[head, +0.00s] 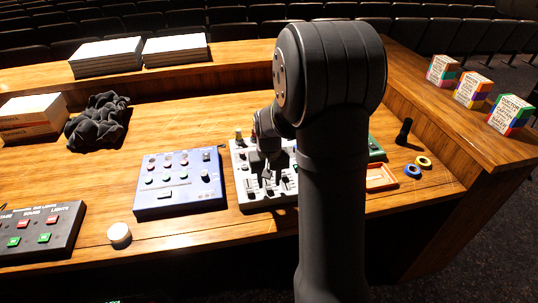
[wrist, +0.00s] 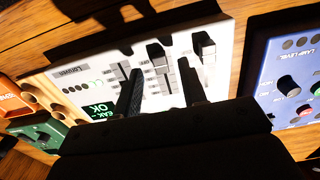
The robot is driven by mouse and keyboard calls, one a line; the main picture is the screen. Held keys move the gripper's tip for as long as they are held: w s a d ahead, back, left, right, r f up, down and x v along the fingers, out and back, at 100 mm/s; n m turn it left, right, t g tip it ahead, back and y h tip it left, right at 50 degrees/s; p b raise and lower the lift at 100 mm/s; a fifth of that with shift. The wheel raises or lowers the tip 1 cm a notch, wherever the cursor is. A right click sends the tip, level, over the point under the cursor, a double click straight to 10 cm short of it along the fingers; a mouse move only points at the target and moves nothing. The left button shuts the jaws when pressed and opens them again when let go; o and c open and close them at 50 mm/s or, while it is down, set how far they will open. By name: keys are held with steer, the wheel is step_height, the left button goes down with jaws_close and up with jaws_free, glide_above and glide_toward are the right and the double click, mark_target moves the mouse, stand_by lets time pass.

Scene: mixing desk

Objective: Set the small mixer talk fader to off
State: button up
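The small mixer is a pale panel (head: 243,160) in the middle of the desk, partly hidden behind my arm in the head view. In the wrist view its white face (wrist: 100,62) carries slots with dark fader caps and a green display reading OK. One cap (wrist: 157,54) stands near an OFF mark, and another cap (wrist: 204,46) is to its right. Which fader is the talk one I cannot read. My gripper (wrist: 161,86) is over the panel, its two dark fingers apart with nothing visibly held between them. Whether a finger touches a cap is unclear.
A blue control box (head: 180,180) stands left of the mixer. A green box (head: 376,148), an orange tray (head: 381,177) and tape rolls (head: 412,171) are to the right. A black button box (head: 38,232) and a white round thing (head: 119,233) are at the front left.

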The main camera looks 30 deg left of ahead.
mark_target(269, 188)
step_height(269, 188, up, 15)
steer(key=shift+f, duration=0.15)
stand_by(0.6)
step_height(269, 188, down, 17)
steer(key=shift+f, duration=0.15)
stand_by(0.5)
